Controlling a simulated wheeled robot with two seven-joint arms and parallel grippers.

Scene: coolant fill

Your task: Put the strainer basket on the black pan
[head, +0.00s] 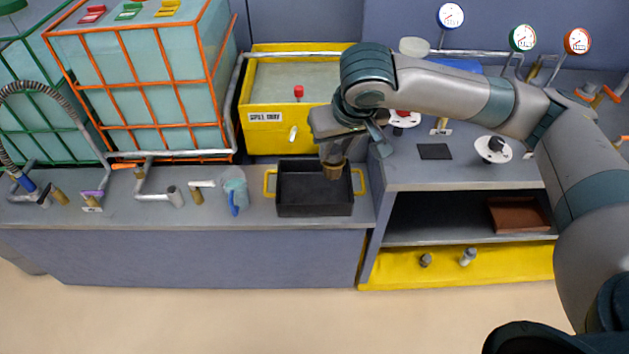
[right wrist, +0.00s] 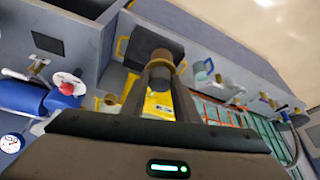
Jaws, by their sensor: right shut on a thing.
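The black pan (head: 300,195) with yellow side handles sits on the grey bench. It also shows in the right wrist view (right wrist: 140,38), partly hidden behind the held part. My right gripper (head: 333,157) is shut on the strainer basket (head: 333,171), a small brownish cylinder with a wider rim. In the right wrist view the basket (right wrist: 155,50) sits between the two fingertips (right wrist: 160,75). In the head view the basket overlaps the back right part of the pan; its height above the pan floor is hard to tell. My left gripper is out of view.
A yellow spill tray (head: 270,140) with a red-capped part stands behind the pan. A blue-grey jug (head: 236,190) stands left of it. An orange-caged tank (head: 150,90) is at the back left. An open shelf (head: 440,215) with a brown tray (head: 518,214) is to the right.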

